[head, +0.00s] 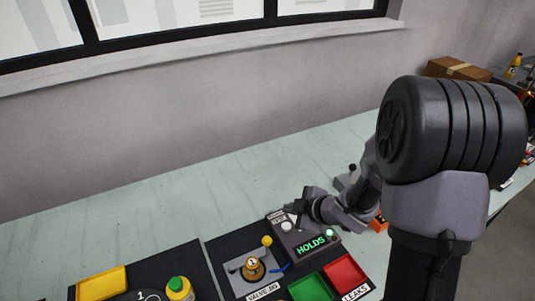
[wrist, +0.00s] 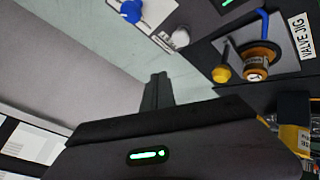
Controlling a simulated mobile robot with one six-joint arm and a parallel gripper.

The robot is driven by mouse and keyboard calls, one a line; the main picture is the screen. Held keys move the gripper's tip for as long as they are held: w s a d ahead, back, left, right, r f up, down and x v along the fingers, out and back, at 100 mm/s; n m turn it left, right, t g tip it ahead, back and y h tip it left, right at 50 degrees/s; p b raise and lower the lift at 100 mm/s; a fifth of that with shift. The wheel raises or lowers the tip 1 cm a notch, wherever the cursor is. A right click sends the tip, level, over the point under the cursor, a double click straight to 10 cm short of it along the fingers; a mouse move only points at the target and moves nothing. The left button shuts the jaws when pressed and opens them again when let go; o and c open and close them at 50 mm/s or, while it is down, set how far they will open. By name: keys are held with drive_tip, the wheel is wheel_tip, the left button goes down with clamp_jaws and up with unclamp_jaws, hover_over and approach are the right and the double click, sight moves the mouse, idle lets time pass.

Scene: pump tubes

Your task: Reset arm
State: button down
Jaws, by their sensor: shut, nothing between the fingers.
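My gripper (head: 291,208) is over the back of the dark test console, its fingers pointing left. In the wrist view its dark fingers (wrist: 156,90) are together with nothing between them. The console (head: 296,241) has a lit green "HOLDS" display (head: 311,245) and a pale knob. The valve jig (head: 235,268) is left of it and holds an orange-brown round part (head: 254,268) marked 1. A yellow ball (head: 267,241) and a blue lever (head: 281,268) are beside that part. The part also shows in the wrist view (wrist: 259,62), apart from my fingers.
A green tray (head: 311,288) and a red tray (head: 345,273), by a "LEAKS" label, are in front of the console. A yellow tray (head: 101,283) and a green-capped yellow thing (head: 179,288) are at left. The bench (head: 190,200) behind is clear up to the wall.

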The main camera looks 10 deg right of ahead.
drive_tip(key=d+r+m+t+h, duration=0.1)
drive_tip(key=d+r+m+h, duration=0.25)
drive_tip(key=r, duration=0.35)
drive_tip(key=s+d+r+m+h, duration=0.2)
drive_tip(key=s+r+m+h, duration=0.1)
drive_tip(key=s+r+m, duration=0.6)
drive_tip(key=s+a+r+m+g+y, duration=0.3)
drive_tip(key=s+a+m, duration=0.3)
drive_tip(key=s+a, duration=0.4)
drive_tip(key=s+r+y, duration=0.1)
drive_tip(key=s, duration=0.4)
drive_tip(key=shift+s+m, duration=0.2)
drive_tip(key=shift+m, duration=0.15)
